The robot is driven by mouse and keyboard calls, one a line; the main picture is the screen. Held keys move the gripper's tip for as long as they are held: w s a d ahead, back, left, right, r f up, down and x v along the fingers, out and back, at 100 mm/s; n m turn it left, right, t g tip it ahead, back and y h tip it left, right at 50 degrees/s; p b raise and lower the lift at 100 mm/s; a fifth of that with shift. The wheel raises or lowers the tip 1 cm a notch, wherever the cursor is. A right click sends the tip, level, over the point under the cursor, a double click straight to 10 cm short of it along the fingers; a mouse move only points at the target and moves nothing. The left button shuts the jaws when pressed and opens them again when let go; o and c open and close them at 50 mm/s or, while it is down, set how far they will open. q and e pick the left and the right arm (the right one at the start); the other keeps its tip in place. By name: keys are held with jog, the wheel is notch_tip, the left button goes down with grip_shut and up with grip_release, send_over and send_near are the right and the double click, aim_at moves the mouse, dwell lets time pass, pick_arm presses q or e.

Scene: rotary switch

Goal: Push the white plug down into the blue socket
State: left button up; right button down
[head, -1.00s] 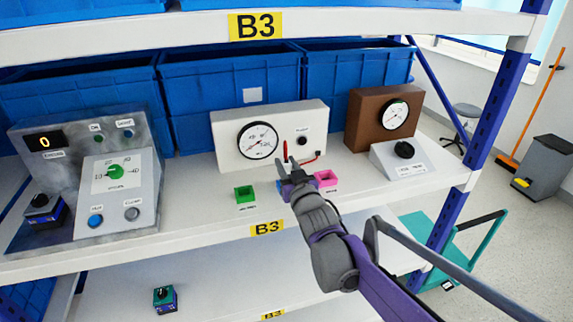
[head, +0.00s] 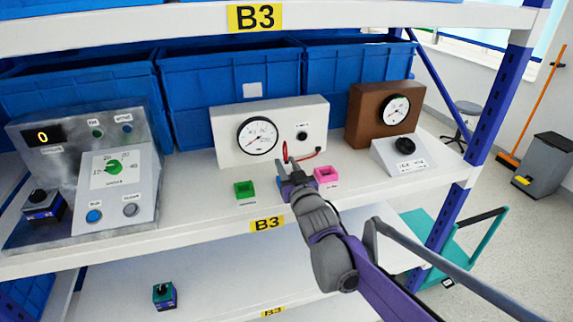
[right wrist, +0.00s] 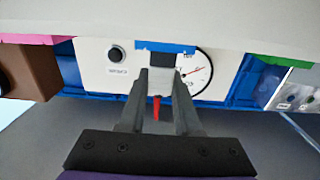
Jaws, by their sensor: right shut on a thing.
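My right gripper (head: 288,167) is over the shelf, in front of the cream gauge box. It is shut on the white plug (right wrist: 161,78), which the right wrist view shows between its two fingers. A red piece (right wrist: 156,108) sticks out of the plug; it also shows above the fingers in the head view. The blue socket (right wrist: 165,47) is right at the plug's far end in the wrist view. I cannot tell how far the plug is in. In the head view my gripper hides most of the socket. My left gripper is out of view.
A green socket (head: 244,189) stands left of my gripper and a pink one (head: 326,175) close on its right. Behind is the cream gauge box (head: 228,151), with a thin cable running toward the gripper. A grey control panel (head: 150,195) stands on the left.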

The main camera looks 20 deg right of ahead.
jog(key=shift+f+b, duration=0.45)
jog(key=shift+f, duration=0.4)
jog(key=c, duration=0.5)
grip_release()
jog(key=s, duration=1.1)
jog(key=shift+d, duration=0.15)
jog(key=shift+w, duration=0.1)
jog(key=s+f+g+p, duration=0.2)
jog(key=s+f+g, duration=0.2)
jog(key=s, duration=0.4)
jog(key=s+f+g+p, duration=0.2)
jog(key=s+f+g, duration=0.2)
jog(key=s+f, duration=0.2)
jog(key=s+f+g+p, duration=0.3)
jog(key=s+f+g, duration=0.1)
jog(key=s, duration=0.7)
jog(key=shift+f+g+h, duration=0.3)
jog(key=shift+f, duration=0.25)
